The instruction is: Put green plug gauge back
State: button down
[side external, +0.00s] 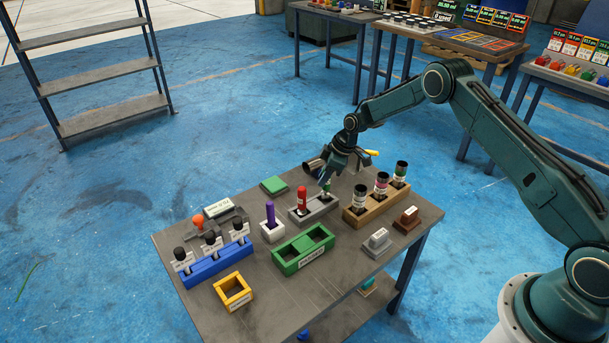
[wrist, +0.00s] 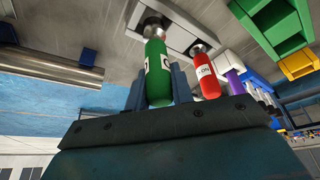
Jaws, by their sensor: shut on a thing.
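The green plug gauge (wrist: 158,72) is between the fingers of my gripper (wrist: 158,90), which is shut on it; it shows small in the side view (side external: 326,187). It carries a white label. Its metal end meets the grey block (side external: 321,211) at the right-hand position; I cannot tell how deep it sits. The block also shows in the wrist view (wrist: 181,34). The red plug gauge (side external: 302,200) stands upright in the same block, just left of the green one; it also shows in the wrist view (wrist: 206,78).
A wooden rack (side external: 368,213) with several dark-capped bottles stands close on the right. A purple piece in a white holder (side external: 271,232) stands left. A green bin (side external: 291,262), blue rack (side external: 217,265) and yellow box (side external: 232,292) lie nearer the front. A green pad (side external: 273,185) is behind.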

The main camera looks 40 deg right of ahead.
jog(key=shift+f, duration=1.15)
jog(key=shift+c, duration=1.6)
grip_release()
jog(key=shift+r, duration=0.1)
jog(key=v, duration=0.9)
jog(key=shift+r, duration=0.25)
dwell(0.6)
jog(key=shift+s+d+r, duration=0.15)
jog(key=shift+s, duration=0.05)
jog(key=v, duration=1.3)
jog(key=shift+r, duration=0.35)
jog(key=shift+s, duration=0.1)
